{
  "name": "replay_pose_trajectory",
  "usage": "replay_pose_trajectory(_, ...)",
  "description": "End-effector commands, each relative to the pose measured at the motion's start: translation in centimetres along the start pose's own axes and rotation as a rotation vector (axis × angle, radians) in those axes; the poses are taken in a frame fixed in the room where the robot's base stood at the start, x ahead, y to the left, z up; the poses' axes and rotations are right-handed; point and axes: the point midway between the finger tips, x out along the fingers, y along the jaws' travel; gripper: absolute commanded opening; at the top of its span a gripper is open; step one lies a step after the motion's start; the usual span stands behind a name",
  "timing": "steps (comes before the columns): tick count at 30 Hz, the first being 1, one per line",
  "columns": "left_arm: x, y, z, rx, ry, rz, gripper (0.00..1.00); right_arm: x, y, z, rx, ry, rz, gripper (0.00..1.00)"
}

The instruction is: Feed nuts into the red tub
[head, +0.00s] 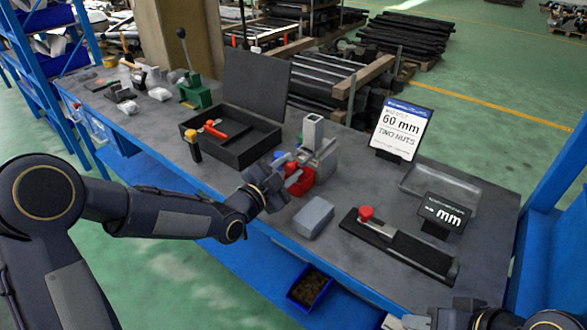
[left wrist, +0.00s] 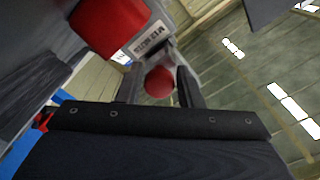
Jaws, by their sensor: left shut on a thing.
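The red tub (head: 300,180) sits at the foot of a grey feeder machine (head: 318,150) on the bench. In the left wrist view the tub (left wrist: 110,22) is close, up and to the left, beside the grey labelled feeder body (left wrist: 160,35). My left gripper (head: 288,172) is at the feeder's left side, close to the tub. In the left wrist view its fingers (left wrist: 162,85) are shut around a round red knob (left wrist: 158,82). No nuts can be made out in the tub. My right gripper (head: 480,318) is partly cut off at the bottom right; its jaws are unclear.
A grey block (head: 314,217) lies in front of the tub. A black fixture (head: 400,246) with a red knob, a clear tray (head: 440,183) and sign stands are to the right. An open black case (head: 238,143) stands behind left. A blue bin (head: 310,286) sits below the bench edge.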

Motion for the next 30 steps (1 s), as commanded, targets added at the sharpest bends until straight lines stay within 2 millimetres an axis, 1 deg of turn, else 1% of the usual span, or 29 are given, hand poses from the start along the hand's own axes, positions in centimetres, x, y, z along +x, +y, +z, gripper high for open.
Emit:
replay_pose_trajectory(5, -0.1, 0.2, -0.1, -0.007, -0.001, 0.006, 0.00, -0.1, 0.0, -0.1, 0.000, 0.001, 0.000, 0.36)
replay_pose_trajectory(6, -0.1, 0.2, -0.1, -0.007, -0.001, 0.007, 0.36, -0.1, 0.0, -0.1, 0.000, 0.000, 0.000, 0.36)
replay_pose_trajectory(9, -0.1, 0.2, 0.0, -0.005, -0.001, 0.006, 0.48, -0.1, 0.0, -0.1, 0.000, 0.001, 0.000, 0.36)
replay_pose_trajectory(17, -0.1, 0.2, 0.0, -0.002, -0.002, 0.005, 0.48, -0.1, 0.0, 0.0, 0.000, 0.001, 0.000, 0.36)
replay_pose_trajectory(20, -0.7, 0.1, 0.1, -0.002, -0.003, 0.004, 0.48, 0.1, 0.1, 0.0, 0.000, 0.001, 0.000, 0.36)
replay_pose_trajectory(30, -6.2, 0.1, 0.1, -0.001, -0.004, 0.003, 0.48, 1.0, 0.5, 0.5, 0.000, 0.000, 0.000, 0.36)
